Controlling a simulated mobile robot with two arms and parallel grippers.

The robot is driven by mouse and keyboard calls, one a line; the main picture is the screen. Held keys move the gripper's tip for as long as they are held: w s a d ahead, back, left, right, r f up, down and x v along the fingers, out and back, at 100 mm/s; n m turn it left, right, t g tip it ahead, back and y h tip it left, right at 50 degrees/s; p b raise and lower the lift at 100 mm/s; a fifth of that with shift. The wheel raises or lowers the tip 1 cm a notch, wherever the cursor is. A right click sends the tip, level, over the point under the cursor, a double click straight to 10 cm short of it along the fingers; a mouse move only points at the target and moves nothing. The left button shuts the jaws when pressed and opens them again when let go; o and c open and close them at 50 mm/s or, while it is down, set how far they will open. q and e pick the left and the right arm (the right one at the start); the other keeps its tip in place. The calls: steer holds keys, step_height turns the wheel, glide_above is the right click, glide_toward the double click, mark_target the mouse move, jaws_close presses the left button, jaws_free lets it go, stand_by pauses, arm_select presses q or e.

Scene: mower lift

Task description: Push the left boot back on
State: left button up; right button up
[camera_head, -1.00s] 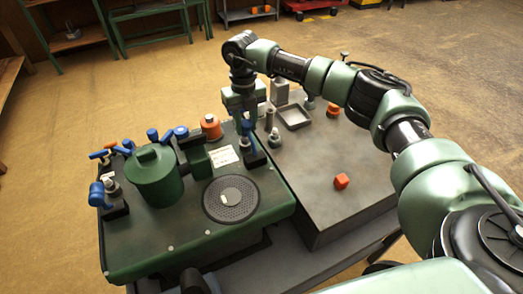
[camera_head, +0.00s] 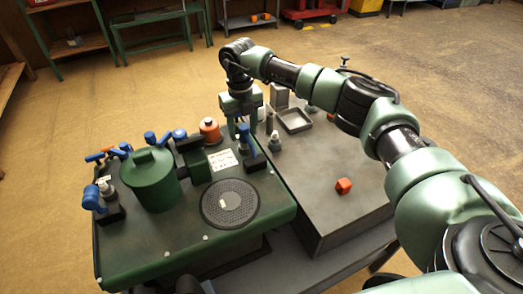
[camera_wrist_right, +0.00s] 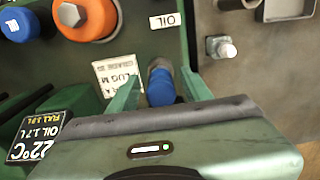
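A blue boot (camera_head: 90,197) sits tilted beside a metal plug (camera_head: 107,188) on a black block at the left of the green deck (camera_head: 150,240). A second blue boot (camera_head: 246,138) stands upright by another black block (camera_head: 254,163) at the deck's right side. My right gripper (camera_head: 245,128) is over this second boot. In the right wrist view, my right gripper (camera_wrist_right: 160,90) has its fingers on either side of the blue boot (camera_wrist_right: 161,87), with gaps showing, so it is open. The boot's lower end is partly hidden. My left gripper is not in view.
A green canister (camera_head: 150,180), an orange-topped cap (camera_head: 209,130) and several blue-handled parts stand on the deck. A round black grate (camera_head: 230,203) lies at its front. A grey tray (camera_head: 294,120) and a red cube (camera_head: 344,186) rest on the grey bench (camera_head: 340,215) at right.

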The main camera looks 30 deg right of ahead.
stand_by(0.4)
steer(key=shift+r+p, duration=2.45)
steer(key=shift+r, duration=1.1)
steer(key=shift+s+f, duration=0.1)
steer(key=shift+f, duration=0.05)
